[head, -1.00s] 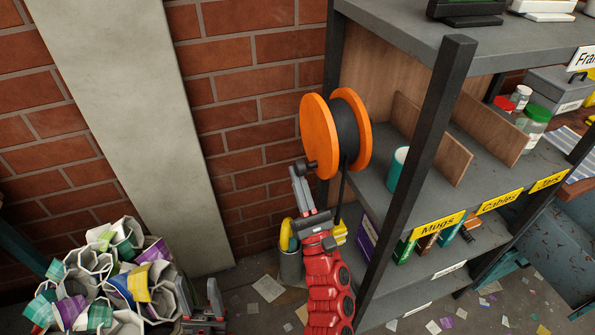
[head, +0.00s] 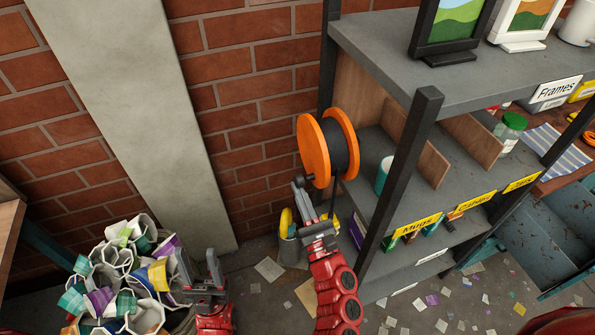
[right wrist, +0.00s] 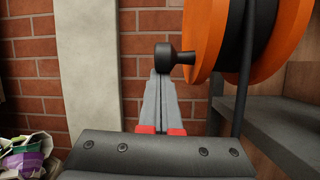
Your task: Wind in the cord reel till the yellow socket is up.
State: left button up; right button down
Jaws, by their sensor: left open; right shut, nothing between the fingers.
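The cord reel has orange discs (head: 313,150) and a black wound drum (head: 341,150); it is mounted at the shelf's left end. Its discs also show in the right wrist view (right wrist: 205,38). A black crank knob (right wrist: 172,60) sticks out toward the left. A black cord (right wrist: 243,90) hangs down from the drum. A yellow piece (head: 333,224), likely the socket, shows low down, partly hidden behind my right gripper. My right gripper (head: 301,190) is shut and empty, its fingertips close below the knob; contact is unclear. My left gripper (head: 200,262) is open and empty at lower left.
The grey shelf unit (head: 400,60) with dark posts stands right of the reel. A grey bin (head: 290,252) holding something yellow stands below. A heap of white hexagonal tubes (head: 115,270) is beside my left gripper. A brick wall is behind, with scraps on the floor.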

jog(key=s+r+g+p, duration=0.1)
jog(key=p, duration=0.3)
jog(key=s+r+g+h+p, duration=0.1)
jog(key=g+p, duration=0.1)
jog(key=p, duration=0.3)
jog(key=s+d+r+g+p, duration=0.1)
jog(key=r+p, duration=0.1)
jog(key=p, duration=0.3)
jog(key=shift+g+h, duration=0.4)
jog(key=shift+s+d+p, duration=0.15)
jog(key=shift+s+p, duration=0.15)
jog(key=shift+p, duration=0.75)
jog(key=b, duration=0.3)
send_near(300, 184)
notch_tip(300, 184, down, 3)
jog(key=s, duration=0.3)
jog(key=shift+w+d+r, duration=0.1)
jog(key=shift+w+d, duration=0.1)
jog(key=shift+d, duration=0.1)
